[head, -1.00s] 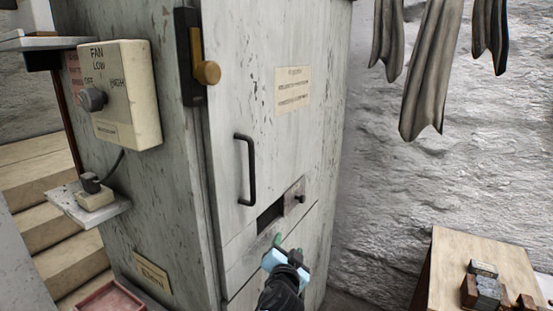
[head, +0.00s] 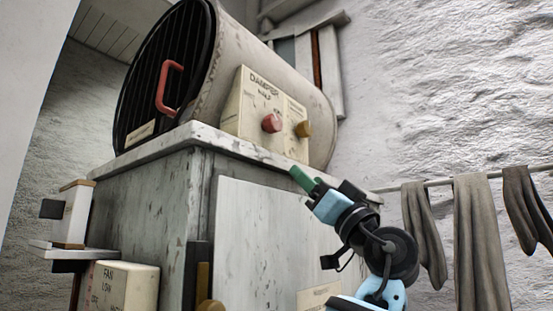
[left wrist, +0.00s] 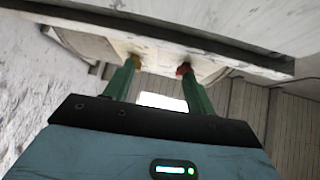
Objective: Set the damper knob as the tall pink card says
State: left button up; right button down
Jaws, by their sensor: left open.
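The damper box (head: 262,112) is cream, lettered DAMPER, and stands on top of the grey cabinet. It carries a red knob (head: 271,123) and a mustard-yellow knob (head: 303,129). My left gripper (head: 303,180) is open and empty, below and in front of the box near the cabinet's top edge. In the left wrist view, the red knob (left wrist: 183,69) and yellow knob (left wrist: 136,61) appear beyond the green fingertips (left wrist: 160,68), apart from them as far as I can tell. The knob settings are too small to read. I cannot make out a tall pink card clearly.
A drum with a dark grille and red handle (head: 168,88) stands behind the damper box. The cabinet top's edge (head: 200,132) juts out below the box. A fan box (head: 125,287) is at lower left. Grey cloths (head: 475,240) hang from a rail at right.

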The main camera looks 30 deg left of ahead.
aim_at(277, 126)
pick_arm(q)
jog(key=s+a+r+n+g, duration=0.1)
jog(key=r, duration=0.2)
jog(key=s+a+r+n+g+y+p, duration=0.1)
jog(key=s+a+r+g, duration=0.1)
jog(key=r, duration=0.2)
jog(key=s+a+r+n+g+p, duration=0.1)
jog(key=r+n+g, duration=0.1)
jog(key=r, duration=0.1)
jog(key=shift+s+a+r, duration=0.2)
jog(key=shift+s+r, duration=0.1)
jog(key=shift+s, duration=0.05)
jog(key=shift+w+a+r, duration=0.15)
jog(key=shift+a+r, duration=0.05)
jog(key=shift+a, duration=0.05)
pick_arm(e)
jog(key=w+r, duration=0.1)
jog(key=w, duration=0.1)
jog(key=w+r, duration=0.1)
jog(key=shift+d+r+t, duration=0.25)
jog(key=shift+r+t, duration=0.1)
jog(key=shift+t, duration=0.05)
pick_arm(q)
jog(key=shift+w+f, duration=0.1)
pick_arm(e)
jog(key=shift+s, duration=0.1)
pick_arm(q)
jog(key=shift+t, duration=0.3)
jog(key=c, duration=1)
